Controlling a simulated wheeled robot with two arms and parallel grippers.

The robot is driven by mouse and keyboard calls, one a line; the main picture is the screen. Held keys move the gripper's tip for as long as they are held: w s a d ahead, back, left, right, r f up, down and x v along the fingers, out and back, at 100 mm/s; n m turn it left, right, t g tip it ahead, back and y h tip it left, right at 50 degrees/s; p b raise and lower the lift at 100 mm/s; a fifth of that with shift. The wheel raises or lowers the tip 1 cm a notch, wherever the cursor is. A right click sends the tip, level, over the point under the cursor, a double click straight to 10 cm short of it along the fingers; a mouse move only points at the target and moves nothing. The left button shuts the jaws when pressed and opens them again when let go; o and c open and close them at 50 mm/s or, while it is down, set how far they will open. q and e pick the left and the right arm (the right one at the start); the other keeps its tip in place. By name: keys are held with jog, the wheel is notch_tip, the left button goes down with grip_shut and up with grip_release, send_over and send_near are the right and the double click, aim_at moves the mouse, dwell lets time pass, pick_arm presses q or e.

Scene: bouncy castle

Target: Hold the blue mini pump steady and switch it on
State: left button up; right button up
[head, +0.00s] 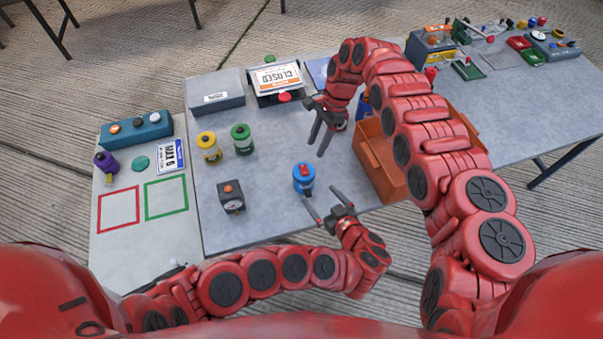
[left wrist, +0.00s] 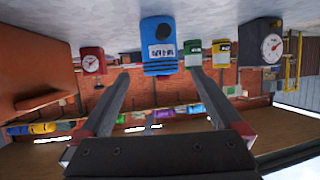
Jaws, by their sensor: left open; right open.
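The blue mini pump (head: 303,180) stands upright near the front edge of the grey table, with a red switch on top. In the left wrist view, which is upside down, the pump (left wrist: 158,45) with its white label lies straight ahead between the finger lines. My left gripper (head: 322,203) is open and empty, its fingers pointing at the pump from the front right, just short of it. It also shows open in the left wrist view (left wrist: 161,75). My right gripper (head: 318,149) is open and empty, pointing down behind the pump, apart from it.
An orange crate (head: 382,163) stands to the right, partly behind my right arm. A dark gauge box (head: 231,199), a yellow canister (head: 208,148) and a green canister (head: 242,140) stand left of the pump.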

aim_at(300, 173)
pick_arm(q)
jog(key=x, duration=1.2)
jog(key=shift+w+f, duration=0.2)
jog(key=shift+w, duration=0.1)
jog(key=shift+x, duration=0.9)
jog(key=shift+a+r, duration=0.1)
